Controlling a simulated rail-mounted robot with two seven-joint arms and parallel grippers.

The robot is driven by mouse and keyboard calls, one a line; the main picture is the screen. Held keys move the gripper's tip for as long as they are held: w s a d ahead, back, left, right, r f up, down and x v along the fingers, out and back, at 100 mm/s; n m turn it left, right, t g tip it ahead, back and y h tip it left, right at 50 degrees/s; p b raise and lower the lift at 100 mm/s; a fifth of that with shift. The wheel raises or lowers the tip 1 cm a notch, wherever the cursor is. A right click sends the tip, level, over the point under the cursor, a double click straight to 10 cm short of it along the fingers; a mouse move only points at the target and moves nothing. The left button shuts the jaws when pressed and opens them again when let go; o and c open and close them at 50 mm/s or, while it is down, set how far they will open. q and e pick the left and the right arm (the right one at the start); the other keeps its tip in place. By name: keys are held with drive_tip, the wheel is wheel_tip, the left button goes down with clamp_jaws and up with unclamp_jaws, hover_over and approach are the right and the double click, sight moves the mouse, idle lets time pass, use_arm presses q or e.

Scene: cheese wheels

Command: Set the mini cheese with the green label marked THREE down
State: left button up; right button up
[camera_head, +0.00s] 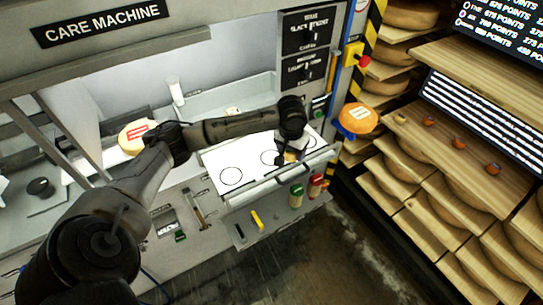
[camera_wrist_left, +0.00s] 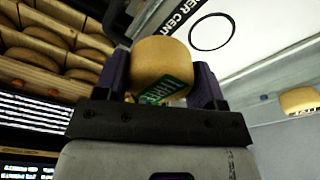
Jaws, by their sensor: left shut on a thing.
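My left gripper (camera_head: 284,159) is shut on a small yellow cheese, which is mostly hidden in the head view. In the left wrist view this mini cheese (camera_wrist_left: 165,58) sits between the two purple fingers, with its green label (camera_wrist_left: 166,91) facing the camera; the lettering is hard to read. The gripper is over the white panel (camera_head: 222,190) with printed circles, near the middle and right circles. The left circle (camera_head: 231,176) is bare. I cannot tell whether the cheese touches the panel. My right gripper is not in view.
A cheese with a red and white label (camera_head: 133,137) lies left, behind my left arm. An orange cheese wheel (camera_head: 358,118) sits right of the panel. Wooden shelves (camera_head: 430,150) fill the right side. Green and red cylinders (camera_head: 296,196) stand at the panel's front. A white tube (camera_head: 175,92) stands behind.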

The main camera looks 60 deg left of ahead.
use_arm(q)
hover_over(271, 157)
wheel_tip(271, 157, down, 6)
drive_tip(key=shift+s+d+f, duration=0.1)
drive_tip(key=shift+d+f, duration=0.05)
drive_tip(key=shift+f, duration=0.05)
drive_tip(key=shift+f+b, duration=0.3)
drive_tip(key=shift+f, duration=1.65)
drive_tip(key=o, duration=0.5)
drive_tip(key=shift+f, duration=0.15)
drive_tip(key=o, duration=0.5)
drive_tip(key=r, duration=0.4)
drive_tip(key=s+r, duration=0.1)
drive_tip(key=r, duration=0.7)
drive_tip(key=shift+s+d+r+p, duration=0.1)
drive_tip(key=shift+s+d+p, duration=0.05)
drive_tip(key=shift+d+p, duration=0.2)
